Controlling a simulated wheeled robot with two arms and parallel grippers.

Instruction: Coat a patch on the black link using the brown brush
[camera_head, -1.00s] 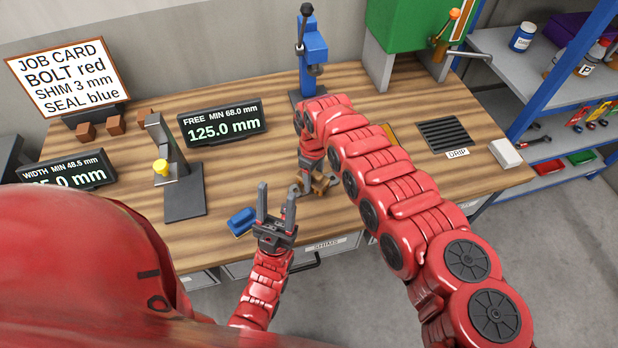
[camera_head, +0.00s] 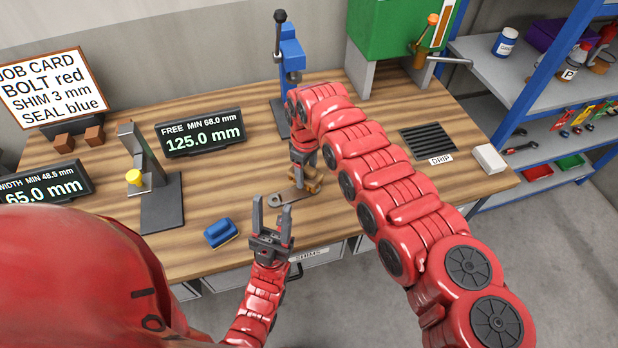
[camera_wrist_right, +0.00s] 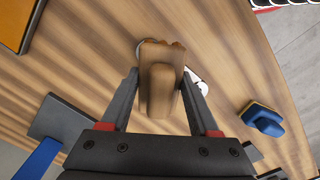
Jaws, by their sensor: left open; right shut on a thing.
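The brown brush (camera_head: 313,183) is in my right gripper (camera_head: 303,170), low over the front of the wooden bench. In the right wrist view the brush (camera_wrist_right: 162,85) sits between the two fingers of my right gripper (camera_wrist_right: 160,82), bristle edge away from the palm. The link (camera_head: 284,199), dark grey in the head view, lies flat on the bench under and beside the brush, partly hidden by it. In the wrist view, pale parts of the link (camera_wrist_right: 198,78) show behind the brush; contact cannot be told. My left gripper (camera_head: 272,207) is open and empty by the bench's front edge.
A blue sponge-like block (camera_head: 220,232) lies left of my left gripper. A gauge stand with a yellow knob (camera_head: 134,177) stands further left. A blue press (camera_head: 291,55) is behind my right gripper. A drip grate (camera_head: 428,142) and white block (camera_head: 489,158) are at right.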

